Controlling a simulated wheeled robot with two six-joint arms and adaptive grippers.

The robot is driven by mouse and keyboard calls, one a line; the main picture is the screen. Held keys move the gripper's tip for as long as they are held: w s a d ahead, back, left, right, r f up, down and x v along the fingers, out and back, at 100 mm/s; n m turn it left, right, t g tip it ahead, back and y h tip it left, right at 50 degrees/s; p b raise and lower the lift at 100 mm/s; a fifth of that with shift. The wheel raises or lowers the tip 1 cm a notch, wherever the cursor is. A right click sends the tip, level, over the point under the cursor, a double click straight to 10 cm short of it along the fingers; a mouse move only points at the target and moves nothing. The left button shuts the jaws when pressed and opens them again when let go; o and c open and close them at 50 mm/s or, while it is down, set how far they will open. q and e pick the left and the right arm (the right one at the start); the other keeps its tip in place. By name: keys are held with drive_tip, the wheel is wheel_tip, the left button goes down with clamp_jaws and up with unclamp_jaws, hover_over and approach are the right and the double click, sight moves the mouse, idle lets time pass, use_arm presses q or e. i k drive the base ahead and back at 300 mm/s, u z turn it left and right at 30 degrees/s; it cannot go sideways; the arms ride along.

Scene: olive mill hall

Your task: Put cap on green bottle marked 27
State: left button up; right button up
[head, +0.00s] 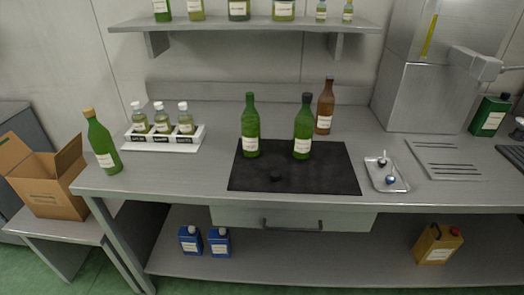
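Two green bottles stand upright on a black mat (330,180) on the steel bench. The left one (250,135) has a green top with no distinct cap showing. The right one (303,135) has a black cap. A small round black piece (277,176), which looks like a cap, lies on the mat in front of them. A third green bottle (102,148) with an orange-tan top stands at the bench's left end. The bottles have white labels, too small to read, so I cannot tell which is marked 27. Neither gripper is in view.
A brown bottle (325,108) stands just behind the mat. A white rack (160,145) of small bottles is at left. A small metal tray (377,183) with small round items lies at right. A shelf (245,25) hangs above; the mat's front is mostly clear.

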sight(251, 119)
drive_tip(key=z, duration=2.25)
drive_tip(key=i, duration=1.55)
drive_tip(key=u, duration=4)
